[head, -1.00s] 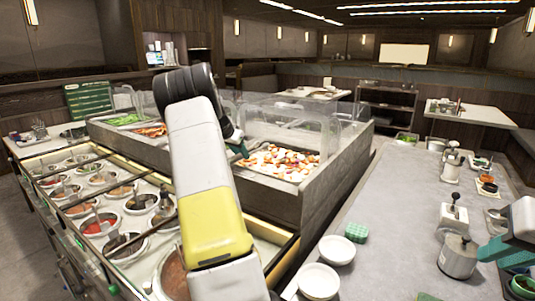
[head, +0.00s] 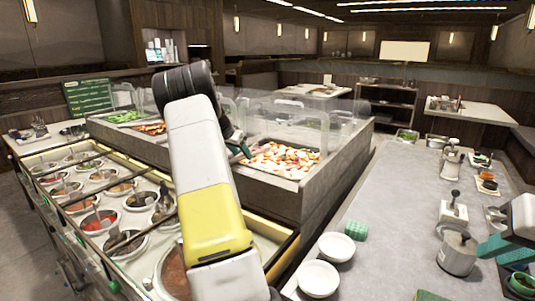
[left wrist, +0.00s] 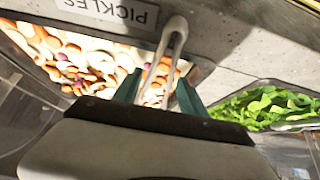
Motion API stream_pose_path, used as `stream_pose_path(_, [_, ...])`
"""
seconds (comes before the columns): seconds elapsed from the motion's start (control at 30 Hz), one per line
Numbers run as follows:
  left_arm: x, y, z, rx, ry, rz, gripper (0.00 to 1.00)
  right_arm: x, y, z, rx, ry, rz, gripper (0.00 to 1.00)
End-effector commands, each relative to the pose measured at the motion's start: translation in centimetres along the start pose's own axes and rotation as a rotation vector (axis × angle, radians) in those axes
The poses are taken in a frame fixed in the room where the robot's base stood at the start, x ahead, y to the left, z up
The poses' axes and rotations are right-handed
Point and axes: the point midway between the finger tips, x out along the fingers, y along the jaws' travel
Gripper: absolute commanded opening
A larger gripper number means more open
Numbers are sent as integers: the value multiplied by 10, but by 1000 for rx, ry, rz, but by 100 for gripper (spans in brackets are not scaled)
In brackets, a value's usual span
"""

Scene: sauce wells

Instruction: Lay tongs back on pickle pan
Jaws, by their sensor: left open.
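The pickle pan (left wrist: 60,55), full of white, orange and purple pieces, lies below a PICKLES label (left wrist: 128,12) in the left wrist view. A pan of like pieces shows in the head view (head: 285,158). Metal tongs (left wrist: 163,58) lie over the pan, their bent end at the labelled rim. My left gripper (left wrist: 158,90) is open, its teal fingers on either side of the tongs' lower part; I cannot tell whether they touch. In the head view it (head: 243,150) is partly hidden behind my forearm. My right gripper (head: 503,245) is at the right edge, its jaws unclear.
A clear guard (head: 300,125) stands over the pans. Sauce wells (head: 100,222) fill the left counter. White bowls (head: 318,278), a green item (head: 356,229) and a metal pot (head: 457,254) stand on the right counter, whose middle is clear. A pan of greens (left wrist: 265,105) adjoins.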

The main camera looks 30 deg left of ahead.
Motion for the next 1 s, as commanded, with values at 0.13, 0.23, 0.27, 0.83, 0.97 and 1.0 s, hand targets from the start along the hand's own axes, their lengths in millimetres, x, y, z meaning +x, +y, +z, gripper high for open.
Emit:
stream_pose_path(0.13, [-13, -1, -8, 1, 2, -4, 49, 0, 0, 0, 0, 0, 0, 19])
stream_pose_path(0.23, [-34, -1, -8, 0, 3, -5, 49, 0, 0, 0, 0, 0, 0, 19])
stream_pose_path(0.27, [-40, -2, -7, 0, 3, -5, 49, 0, 0, 0, 0, 0, 0, 19])
stream_pose_path(0.83, [-130, 7, -9, 3, -1, 1, 49, 0, 0, 0, 0, 0, 0, 19])
stream_pose_path(0.97, [-141, 54, -23, 11, -16, 16, 49, 0, 0, 0, 0, 0, 0, 19])
stream_pose_path(1.0, [-147, 78, -28, 15, -24, 23, 49, 0, 0, 0, 0, 0, 0, 19])
